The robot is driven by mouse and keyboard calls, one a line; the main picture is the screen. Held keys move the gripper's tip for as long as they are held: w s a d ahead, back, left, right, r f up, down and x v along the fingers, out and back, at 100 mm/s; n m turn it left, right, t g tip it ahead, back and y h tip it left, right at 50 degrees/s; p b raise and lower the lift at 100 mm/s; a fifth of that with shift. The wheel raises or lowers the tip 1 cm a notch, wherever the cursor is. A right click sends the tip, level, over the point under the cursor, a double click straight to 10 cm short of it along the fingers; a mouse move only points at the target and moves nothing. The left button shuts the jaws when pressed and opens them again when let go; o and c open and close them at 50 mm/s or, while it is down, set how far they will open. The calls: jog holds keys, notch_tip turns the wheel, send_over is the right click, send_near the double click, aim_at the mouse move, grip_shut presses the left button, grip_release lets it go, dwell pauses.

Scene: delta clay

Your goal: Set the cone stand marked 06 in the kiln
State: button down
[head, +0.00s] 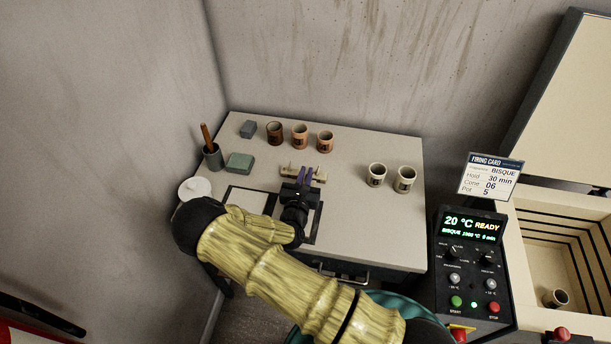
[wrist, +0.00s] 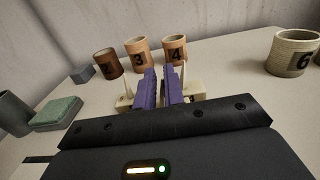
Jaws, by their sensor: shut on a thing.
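My gripper (head: 303,177) is low over the table behind the dark-framed mat. Its purple fingers, also in the wrist view (wrist: 161,86), are shut on a cone stand mostly hidden between them. Cream cone-stand pieces show on both sides of the fingers, left (wrist: 125,101) and right (wrist: 195,98), with thin pointed cones standing up. I cannot read 06 on the held stand, nor tell whether it is clear of the table. The kiln (head: 519,260) stands open at the right, with one pot (head: 556,297) on its floor.
Three brown pots, one here (head: 299,136), stand behind the gripper; two pale pots, one here (head: 376,174), stand to its right. A firing card (head: 490,177) reads Bisque, cone 06, pot 5. The kiln control box (head: 470,262) stands between table and kiln and shows READY.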

jog(key=shift+f, duration=0.35)
jog(key=shift+f, duration=0.15)
jog(key=c, duration=1.5)
grip_release()
jog(key=shift+s, duration=0.1)
jog(key=shift+r, duration=0.2)
jog(key=shift+s+f, duration=0.1)
jog(key=shift+s, duration=0.1)
jog(key=s, duration=0.3)
jog(key=s+a+b, duration=0.1)
jog(key=s, duration=0.3)
jog(key=s+a+b, duration=0.1)
jog(key=s, duration=0.3)
jog(key=shift+s+a, duration=0.15)
